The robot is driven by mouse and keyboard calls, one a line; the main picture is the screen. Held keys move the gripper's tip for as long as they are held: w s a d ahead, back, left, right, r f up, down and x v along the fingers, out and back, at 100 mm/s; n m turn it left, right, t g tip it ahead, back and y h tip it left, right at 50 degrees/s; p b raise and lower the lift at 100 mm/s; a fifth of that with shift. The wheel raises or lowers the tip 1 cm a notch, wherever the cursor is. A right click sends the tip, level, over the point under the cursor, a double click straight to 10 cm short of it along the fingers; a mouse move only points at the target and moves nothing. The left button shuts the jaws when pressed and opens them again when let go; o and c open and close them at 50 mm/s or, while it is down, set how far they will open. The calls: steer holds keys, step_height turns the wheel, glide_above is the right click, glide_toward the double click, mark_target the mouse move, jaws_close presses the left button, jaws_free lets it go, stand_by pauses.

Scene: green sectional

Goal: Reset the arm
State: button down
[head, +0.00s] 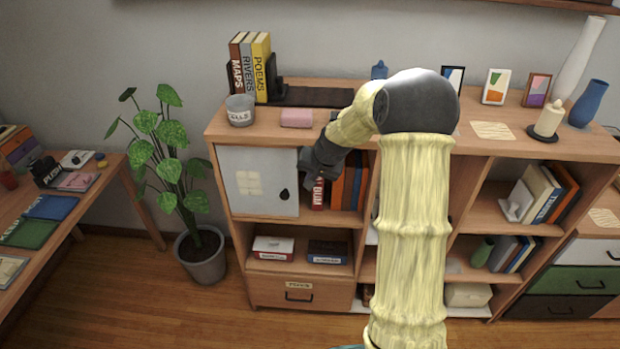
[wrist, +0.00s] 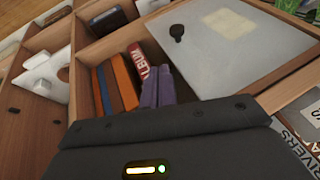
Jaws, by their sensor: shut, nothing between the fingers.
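My gripper (head: 310,180) is in front of the bookshelf (head: 345,119), at the right edge of a white cabinet door (head: 259,180). The door looks closed or nearly so, with a dark knob near its right side. In the wrist view my gripper's fingers (wrist: 157,85) are together with nothing between them. They point toward a compartment with a red album (wrist: 138,62) and orange and blue books (wrist: 115,82). The white door also shows in the wrist view (wrist: 215,50), beside the fingers. I cannot tell whether the fingers touch anything.
On the shelf top stand a grey cup (head: 240,110), upright books (head: 248,66), a pink block (head: 297,117), picture frames, a candle (head: 548,120) and vases (head: 587,103). A potted plant (head: 200,257) stands left of the shelf. A desk (head: 70,205) is at the far left. Wooden floor shows between them.

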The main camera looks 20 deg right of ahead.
steer(key=s+a+r+n+g, duration=0.1)
steer(key=s+a+n, duration=0.1)
steer(key=s, duration=1.2)
steer(key=s+a+r+n+g+h, duration=0.1)
steer(key=s+a, duration=0.4)
steer(key=s, duration=0.9)
steer(key=n+g, duration=0.1)
steer(key=n, duration=0.1)
steer(key=shift+a+r+n+h, duration=0.15)
steer(key=shift+a+n+h, duration=0.05)
steer(key=shift+n+h, duration=0.1)
steer(key=shift+s, duration=0.25)
